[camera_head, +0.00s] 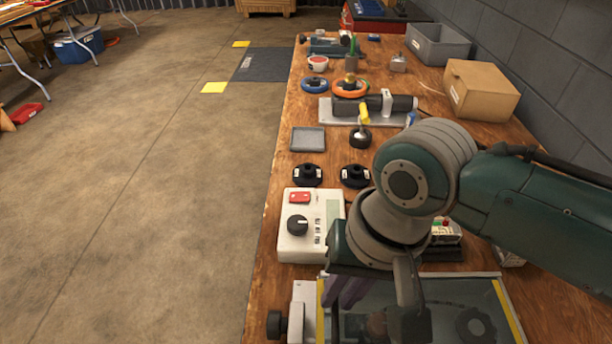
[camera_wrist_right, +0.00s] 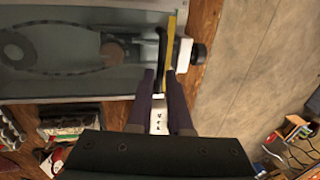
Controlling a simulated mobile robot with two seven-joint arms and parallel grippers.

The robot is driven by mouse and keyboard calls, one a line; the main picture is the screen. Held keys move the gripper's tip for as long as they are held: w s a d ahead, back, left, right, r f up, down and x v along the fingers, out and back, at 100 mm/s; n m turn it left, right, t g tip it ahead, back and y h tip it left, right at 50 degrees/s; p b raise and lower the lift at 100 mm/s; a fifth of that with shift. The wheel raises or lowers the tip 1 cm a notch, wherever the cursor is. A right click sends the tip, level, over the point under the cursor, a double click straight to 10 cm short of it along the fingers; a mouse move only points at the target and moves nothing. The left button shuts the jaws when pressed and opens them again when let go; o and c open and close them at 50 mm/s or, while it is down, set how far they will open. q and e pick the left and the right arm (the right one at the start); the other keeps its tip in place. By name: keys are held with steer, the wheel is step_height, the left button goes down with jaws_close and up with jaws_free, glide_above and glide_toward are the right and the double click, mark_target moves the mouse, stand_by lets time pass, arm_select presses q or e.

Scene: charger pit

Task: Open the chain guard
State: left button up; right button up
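The chain guard is a clear panel with yellow edge strips over a grey frame, at the bottom of the head view (camera_head: 450,300). In the right wrist view its panel (camera_wrist_right: 75,60) covers a dark chain and round sprockets, and it looks closed. A dark bar-like handle (camera_wrist_right: 160,48) runs beside its yellow strip (camera_wrist_right: 172,38). My right gripper (camera_wrist_right: 161,76) has its two purple fingers close on either side of the handle's near part. I cannot tell whether they press on it. In the head view the right gripper (camera_head: 345,292) is partly hidden by its wrist. My left gripper is not in view.
A white control box (camera_head: 297,245) with a black knob stands just beyond the guard. Two black discs (camera_head: 308,175), a grey tray (camera_head: 307,139) and a cardboard box (camera_head: 480,90) lie farther along the bench. A block wall bounds the right; open floor (camera_head: 130,200) is left.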

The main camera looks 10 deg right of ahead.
jaws_close()
stand_by(0.9)
steer(key=shift+s+d+r+p, duration=0.15)
steer(key=shift+d+p, duration=0.3)
steer(key=shift+d, duration=0.1)
steer(key=d+p, duration=0.1)
steer(key=s+d+p, duration=0.1)
steer(key=d, duration=0.1)
steer(key=d+p, duration=0.1)
steer(key=d, duration=0.1)
steer(key=shift+s+d+r, duration=0.1)
steer(key=shift+s+r, duration=0.05)
steer(key=shift+s, duration=0.15)
steer(key=p, duration=0.2)
glide_above(459, 314)
steer(key=a, duration=0.2)
steer(key=shift+w+d+f, duration=0.2)
steer(key=shift+w+d, duration=0.05)
steer(key=shift+s+d+f, duration=0.1)
steer(key=shift+s+d, duration=0.15)
steer(key=shift+d, duration=0.45)
